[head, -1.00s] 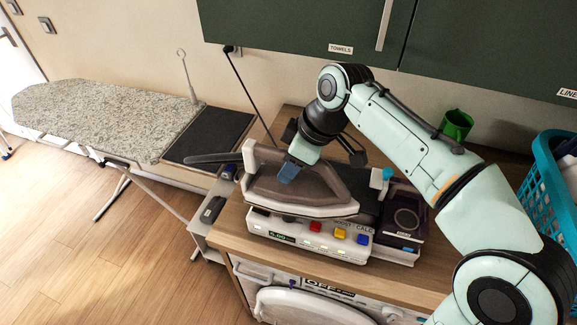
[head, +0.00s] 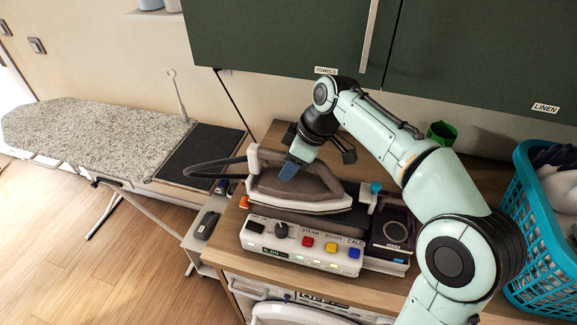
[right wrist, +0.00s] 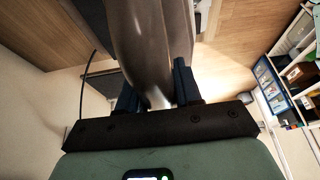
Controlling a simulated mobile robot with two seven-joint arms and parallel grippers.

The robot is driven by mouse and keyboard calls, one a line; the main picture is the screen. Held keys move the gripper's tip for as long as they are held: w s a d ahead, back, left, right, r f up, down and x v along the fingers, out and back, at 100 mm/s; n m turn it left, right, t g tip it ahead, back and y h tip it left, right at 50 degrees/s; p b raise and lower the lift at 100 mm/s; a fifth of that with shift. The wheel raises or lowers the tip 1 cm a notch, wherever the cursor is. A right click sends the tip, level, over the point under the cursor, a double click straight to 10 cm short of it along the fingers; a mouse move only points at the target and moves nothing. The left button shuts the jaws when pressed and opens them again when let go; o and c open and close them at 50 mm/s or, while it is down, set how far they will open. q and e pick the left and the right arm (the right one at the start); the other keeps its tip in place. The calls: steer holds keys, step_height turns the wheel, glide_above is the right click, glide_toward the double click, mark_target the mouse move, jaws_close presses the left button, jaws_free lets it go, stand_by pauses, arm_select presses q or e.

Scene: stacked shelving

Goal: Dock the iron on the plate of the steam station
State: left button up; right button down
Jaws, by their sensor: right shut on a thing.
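The iron (head: 318,186), brown-grey with a pale soleplate edge, is at the top of the steam station (head: 300,246), its nose toward the right. My right gripper (head: 290,170) is shut on the iron's handle from above; in the right wrist view the two dark fingers (right wrist: 155,92) sit either side of the brown handle (right wrist: 142,45). The dark plate (head: 310,219) shows below the iron's front edge. I cannot tell whether the soleplate touches it. The station's front has a knob, a green display and red, yellow and blue buttons. My left gripper is not in view.
The ironing board (head: 90,125) with a dark rest pad (head: 200,155) stands at the left. A green mug (head: 442,133) is behind my arm. A turquoise laundry basket (head: 535,235) stands at the right. Dark green cupboards (head: 280,35) hang above the wooden counter (head: 275,140).

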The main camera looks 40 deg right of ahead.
steer(key=shift+w+d+f+p, duration=0.1)
steer(key=shift+w+d+p, duration=0.35)
steer(key=shift+w+d, duration=0.4)
steer(key=shift+w+d+p, duration=0.45)
steer(key=shift+w+d, duration=0.2)
steer(key=shift+d, duration=0.3)
steer(key=shift+w+d+f+b, duration=0.15)
steer(key=shift+f+b, duration=0.15)
steer(key=shift+f, duration=0.65)
steer(key=shift+s+f, duration=0.2)
steer(key=shift+s, duration=0.1)
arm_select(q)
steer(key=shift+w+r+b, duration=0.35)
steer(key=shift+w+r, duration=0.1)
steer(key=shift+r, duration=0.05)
arm_select(e)
steer(key=shift+w+f, duration=0.2)
steer(key=shift+w, duration=0.05)
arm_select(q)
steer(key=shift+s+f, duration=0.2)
arm_select(e)
steer(key=shift+f, duration=0.25)
